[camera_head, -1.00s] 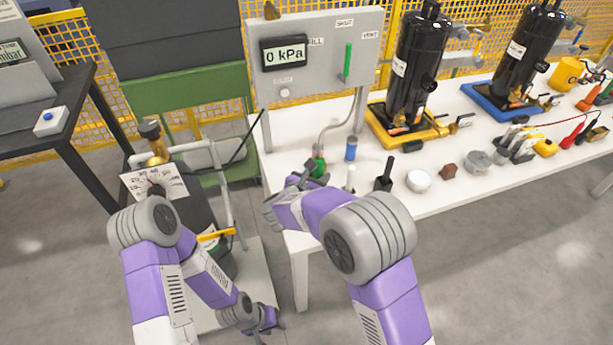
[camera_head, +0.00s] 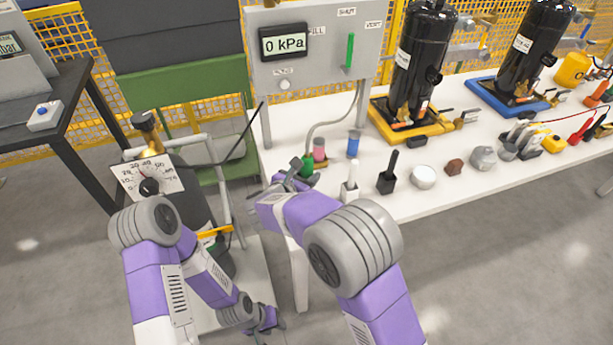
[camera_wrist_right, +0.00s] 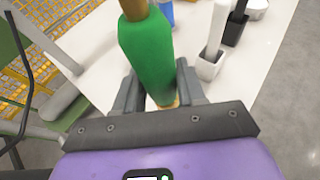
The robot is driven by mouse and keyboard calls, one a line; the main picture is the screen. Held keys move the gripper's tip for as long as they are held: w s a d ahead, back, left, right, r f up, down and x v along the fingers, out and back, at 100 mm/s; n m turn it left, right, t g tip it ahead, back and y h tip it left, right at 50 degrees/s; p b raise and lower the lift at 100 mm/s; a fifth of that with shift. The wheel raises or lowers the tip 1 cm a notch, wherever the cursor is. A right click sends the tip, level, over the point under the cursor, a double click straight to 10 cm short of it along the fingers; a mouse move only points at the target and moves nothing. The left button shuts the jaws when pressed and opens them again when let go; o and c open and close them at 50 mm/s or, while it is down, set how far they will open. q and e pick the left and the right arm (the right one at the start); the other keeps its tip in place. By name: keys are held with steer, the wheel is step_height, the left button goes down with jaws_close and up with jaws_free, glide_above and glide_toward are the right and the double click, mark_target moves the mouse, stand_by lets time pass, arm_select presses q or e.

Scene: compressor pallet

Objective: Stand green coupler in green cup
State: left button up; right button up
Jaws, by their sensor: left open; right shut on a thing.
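The green coupler (camera_head: 306,168) is in my right gripper (camera_head: 290,182), over the table's near left corner. In the right wrist view the green coupler (camera_wrist_right: 150,55) stands between the two fingers of my right gripper (camera_wrist_right: 160,92), with brass-coloured ends. A grey hose runs down from the panel toward the coupler. A pink-red cup (camera_head: 319,149) stands just behind the coupler, and a blue cup (camera_head: 353,143) to its right. I cannot make out a green cup; it may be hidden behind the coupler or gripper. My left gripper (camera_head: 266,322) is open, low beside the table, away from these things.
A white-handled brush in a holder (camera_head: 350,190), a black one (camera_head: 387,178) and a white round tub (camera_head: 423,177) stand right of my right gripper. The gauge panel (camera_head: 315,50) rises behind. Black compressors (camera_head: 420,60) stand further right. A cylinder cart is at left.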

steer(key=shift+f+b, duration=1.45)
steer(key=shift+f, duration=2.7)
steer(key=shift+f, duration=0.65)
steer(key=o, duration=1.3)
steer(key=p+v, duration=0.2)
steer(key=v, duration=0.5)
steer(key=shift+s+a+r, duration=0.1)
steer(key=shift+s+a, duration=0.05)
steer(key=shift+s, duration=0.1)
